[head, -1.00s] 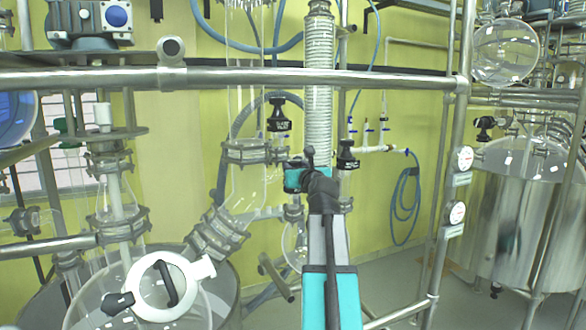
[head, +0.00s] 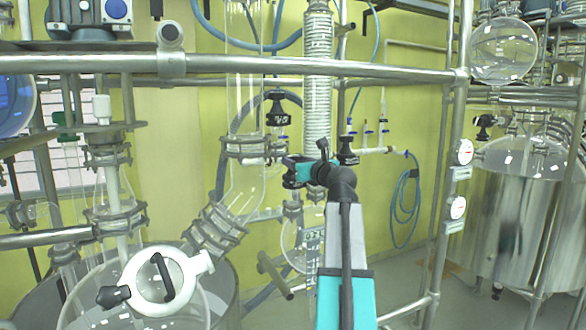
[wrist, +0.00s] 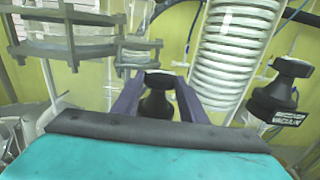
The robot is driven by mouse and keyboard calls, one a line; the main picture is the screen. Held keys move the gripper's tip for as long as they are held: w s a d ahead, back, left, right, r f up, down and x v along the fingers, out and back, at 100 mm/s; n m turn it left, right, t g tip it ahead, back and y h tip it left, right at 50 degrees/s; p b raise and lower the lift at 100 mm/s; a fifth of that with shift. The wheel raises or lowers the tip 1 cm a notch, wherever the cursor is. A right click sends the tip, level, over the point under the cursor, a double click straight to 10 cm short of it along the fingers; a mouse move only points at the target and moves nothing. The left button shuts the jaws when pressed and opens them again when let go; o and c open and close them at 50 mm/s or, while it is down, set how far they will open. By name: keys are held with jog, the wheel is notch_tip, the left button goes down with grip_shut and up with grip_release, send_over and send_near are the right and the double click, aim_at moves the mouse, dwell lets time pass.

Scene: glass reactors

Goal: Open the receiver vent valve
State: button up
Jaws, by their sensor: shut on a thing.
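My gripper (wrist: 158,76) has its purple fingers closed around a black valve knob (wrist: 157,104) in the wrist view, one finger on each side. No label shows on this knob, so I cannot confirm from print that it is the receiver vent valve. In the head view my gripper (head: 291,168) is at the glass pipework left of the white coiled column, and it mostly hides the held knob. Another black knob (wrist: 291,82), with a label ending in VACUUM, stands to the right, apart from my gripper. How far the held knob is turned cannot be told.
The coiled column (wrist: 230,45) rises just behind and right of my gripper. Glass flanges (wrist: 95,35) are close on the left. A labelled black valve (head: 279,112) stands above my gripper. A steel rail (head: 240,66) crosses overhead; a steel vessel (head: 520,220) is far right.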

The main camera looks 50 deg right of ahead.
jog(key=shift+w+d+r+n+t+y+b, duration=0.1)
jog(key=shift+d+n+t+y+b, duration=0.15)
jog(key=shift+n+y+b, duration=0.65)
jog(key=shift+d+r+n+t+y+b, duration=0.1)
jog(key=shift+d+n+t+y+b, duration=0.3)
jog(key=shift+y, duration=0.9)
jog(key=shift+n+y, duration=1.3)
jog(key=shift+y, duration=0.5)
jog(key=shift+n+g+y, duration=0.25)
jog(key=shift+n+y, duration=0.05)
jog(key=shift+y, duration=0.2)
jog(key=o, duration=1.1)
jog(key=shift+c, duration=0.2)
jog(key=shift+f, duration=0.1)
